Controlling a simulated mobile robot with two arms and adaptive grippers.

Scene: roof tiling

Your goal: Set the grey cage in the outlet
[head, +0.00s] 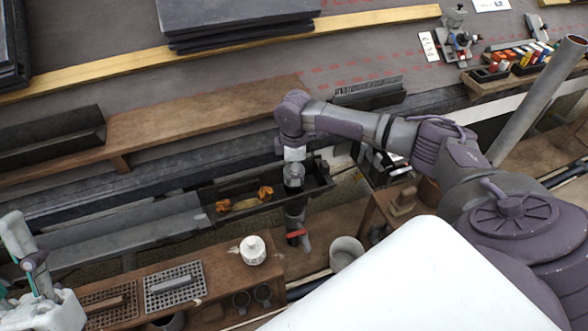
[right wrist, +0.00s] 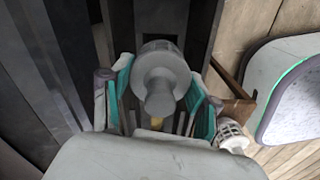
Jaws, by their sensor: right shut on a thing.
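The grey cage (head: 294,176) is in my right gripper (head: 292,157), upright, at the dark gutter section (head: 324,181). In the right wrist view, the cage shows as a round grey body with a knob (right wrist: 160,82), between the teal-padded fingers. The outlet opening is hidden under the cage and gripper, so I cannot tell whether the cage is seated or just above it. A dark downpipe (head: 294,217) with a red band hangs below. My left gripper (head: 38,272) is at the lower left edge, away from the gutter; its jaws are unclear.
Orange leaves (head: 265,193) lie in the gutter left of the cage. A white slotted cap (head: 253,250) and a metal grate (head: 174,285) lie on the wooden bench. A grey bucket (head: 346,253) stands right of the downpipe. A slanted pole (head: 536,98) rises at the right.

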